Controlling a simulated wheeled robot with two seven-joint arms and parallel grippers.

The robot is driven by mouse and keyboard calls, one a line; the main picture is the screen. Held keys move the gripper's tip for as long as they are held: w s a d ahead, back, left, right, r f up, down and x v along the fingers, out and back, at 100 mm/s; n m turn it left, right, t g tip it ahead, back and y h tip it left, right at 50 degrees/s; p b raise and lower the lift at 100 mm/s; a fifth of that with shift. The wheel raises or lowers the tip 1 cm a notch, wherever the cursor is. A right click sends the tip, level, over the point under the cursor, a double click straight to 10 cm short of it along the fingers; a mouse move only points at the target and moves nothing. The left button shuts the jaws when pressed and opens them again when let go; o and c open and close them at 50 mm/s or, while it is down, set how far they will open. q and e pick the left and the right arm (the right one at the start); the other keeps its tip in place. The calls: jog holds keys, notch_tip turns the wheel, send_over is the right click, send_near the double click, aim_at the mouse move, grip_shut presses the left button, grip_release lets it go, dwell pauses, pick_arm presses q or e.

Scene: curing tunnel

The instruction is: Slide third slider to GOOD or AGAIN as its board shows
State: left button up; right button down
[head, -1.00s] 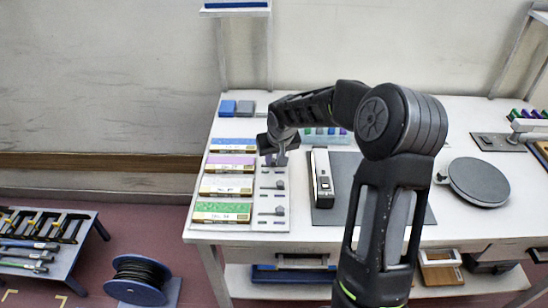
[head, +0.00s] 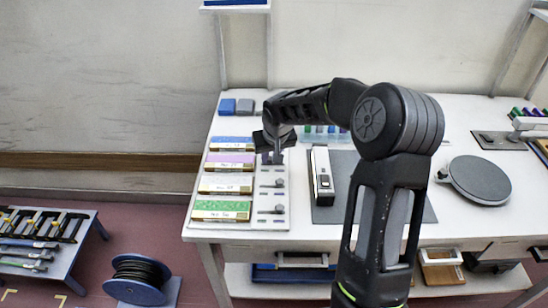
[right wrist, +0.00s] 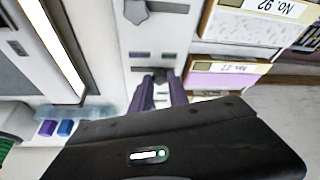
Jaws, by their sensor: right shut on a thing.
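My right gripper (head: 273,157) is over the slider panel (head: 266,224), beside the purple board (head: 230,159). In the right wrist view its two fingers (right wrist: 161,90) are shut on a small dark slider knob (right wrist: 158,75), mostly hidden between them. That knob sits a little nearer the boards than the knob (right wrist: 137,11) of the neighbouring row. In the head view, knobs beside the white board (head: 280,183) and the green board (head: 279,209) are uncovered. My left gripper is not in view.
A blue board (head: 232,142) lies at the far end of the row. A grey mat (head: 410,208) with a white-and-black device (head: 322,175) lies right of the panel. A round grey plate (head: 480,181) stands farther right.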

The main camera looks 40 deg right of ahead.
jog(key=shift+w+a+f+b, duration=0.15)
jog(key=shift+w+a+b, duration=0.15)
jog(key=shift+w+a, duration=0.25)
jog(key=shift+a, duration=0.15)
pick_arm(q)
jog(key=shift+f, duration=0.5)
pick_arm(e)
jog(key=shift+r, duration=0.2)
jog(key=c, duration=1.3)
grip_release()
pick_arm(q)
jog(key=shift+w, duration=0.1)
pick_arm(e)
jog(key=shift+o, duration=0.2)
jog(key=shift+s+r, duration=0.2)
jog(key=shift+r, duration=0.35)
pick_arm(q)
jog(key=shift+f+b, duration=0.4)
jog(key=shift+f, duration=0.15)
pick_arm(e)
jog(key=v, duration=0.6)
jog(key=shift+s+r, duration=0.2)
jog(key=shift+r, duration=0.05)
